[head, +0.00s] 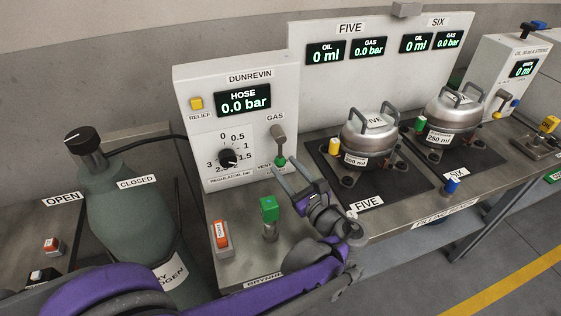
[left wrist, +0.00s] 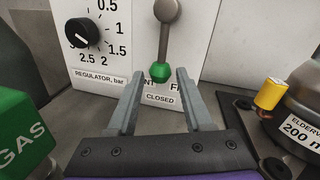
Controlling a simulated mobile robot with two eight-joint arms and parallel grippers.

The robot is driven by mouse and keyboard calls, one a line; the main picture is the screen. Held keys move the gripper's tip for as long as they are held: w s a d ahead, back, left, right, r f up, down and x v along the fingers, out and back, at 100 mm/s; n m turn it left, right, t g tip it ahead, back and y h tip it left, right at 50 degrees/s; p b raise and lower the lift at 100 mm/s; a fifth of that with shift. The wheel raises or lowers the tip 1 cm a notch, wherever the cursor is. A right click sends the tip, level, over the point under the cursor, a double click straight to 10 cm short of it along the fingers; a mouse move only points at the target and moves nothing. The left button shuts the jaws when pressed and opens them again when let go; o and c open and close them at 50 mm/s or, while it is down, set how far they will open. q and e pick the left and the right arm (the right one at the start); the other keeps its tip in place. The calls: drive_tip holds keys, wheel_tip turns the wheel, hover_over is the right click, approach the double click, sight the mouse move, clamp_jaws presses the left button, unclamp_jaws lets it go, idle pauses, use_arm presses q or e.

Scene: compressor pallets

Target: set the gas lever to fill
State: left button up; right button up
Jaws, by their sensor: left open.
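The gas lever is on the front of the white DUNREVIN panel (head: 187,132), under the word GAS. It is a grey rod (left wrist: 163,42) with a green knob (left wrist: 160,72) at its lower end. It hangs almost straight down, with the knob just above the CLOSED label (left wrist: 160,99). The VENT and FILL labels beside it are partly hidden by my fingers. My left gripper (head: 287,168) is open. In the left wrist view its fingertips (left wrist: 161,74) stand on either side of the knob; I cannot tell whether they touch it. My right gripper is not in view.
A green block (head: 269,209) and an orange switch (head: 221,235) stand on the bench left of my gripper. Two metal pots (head: 368,135) (head: 453,110) stand on black mats to the right. A green gas cylinder (head: 130,215) stands left. The hose display (head: 243,101) reads 0.0 bar.

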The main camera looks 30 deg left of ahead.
sight(283, 165)
use_arm(q)
drive_tip(key=shift+x, duration=1.7)
clamp_jaws()
